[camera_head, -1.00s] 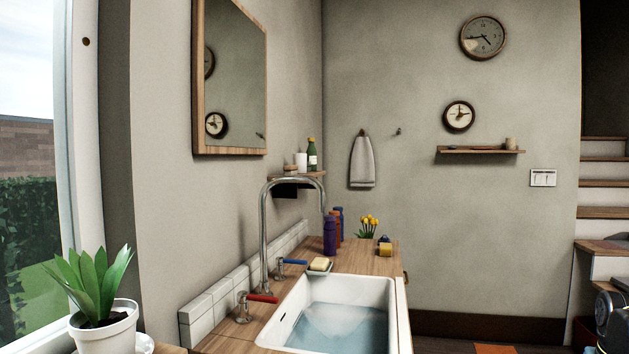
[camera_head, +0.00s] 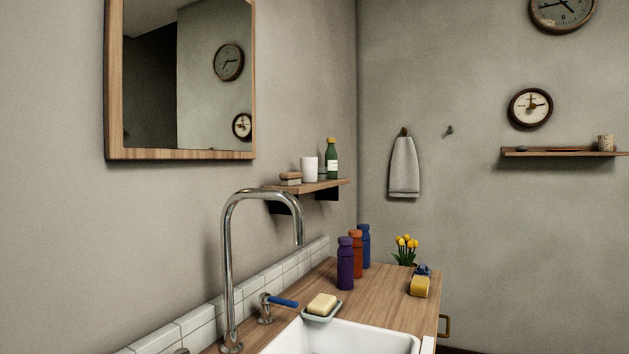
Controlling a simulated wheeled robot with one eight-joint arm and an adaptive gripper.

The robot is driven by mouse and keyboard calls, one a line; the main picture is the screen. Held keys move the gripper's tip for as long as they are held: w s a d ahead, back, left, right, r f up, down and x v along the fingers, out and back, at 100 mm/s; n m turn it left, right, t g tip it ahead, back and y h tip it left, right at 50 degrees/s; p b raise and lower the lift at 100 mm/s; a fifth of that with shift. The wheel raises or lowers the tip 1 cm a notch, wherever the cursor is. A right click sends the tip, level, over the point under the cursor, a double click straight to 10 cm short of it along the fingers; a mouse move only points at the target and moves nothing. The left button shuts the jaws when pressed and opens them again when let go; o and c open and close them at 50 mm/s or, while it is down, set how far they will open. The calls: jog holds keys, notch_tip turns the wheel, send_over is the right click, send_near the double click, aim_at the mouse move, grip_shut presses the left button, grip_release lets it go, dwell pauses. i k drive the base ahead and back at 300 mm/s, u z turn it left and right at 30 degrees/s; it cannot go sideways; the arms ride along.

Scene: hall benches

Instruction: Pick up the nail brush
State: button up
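A small brown, wooden-looking block (camera_head: 291,178) lies at the near end of the small wall shelf (camera_head: 335,184), left of a white cup. It looks like the nail brush, but it is too small to be certain. The tap's curved spout rises just in front of and below that shelf. My gripper is not in view.
A white cup (camera_head: 309,169) and a green bottle (camera_head: 332,159) share the shelf. The counter (camera_head: 380,288) bears a tall tap (camera_head: 228,270), soap on a dish (camera_head: 322,305), purple (camera_head: 345,263), orange and blue bottles, a yellow sponge (camera_head: 420,287) and yellow flowers (camera_head: 405,247). A sink (camera_head: 372,336) is nearest.

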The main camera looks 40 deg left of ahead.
aim_at(294, 178)
jog(key=i, duration=2.65)
jog(key=u, duration=3.1)
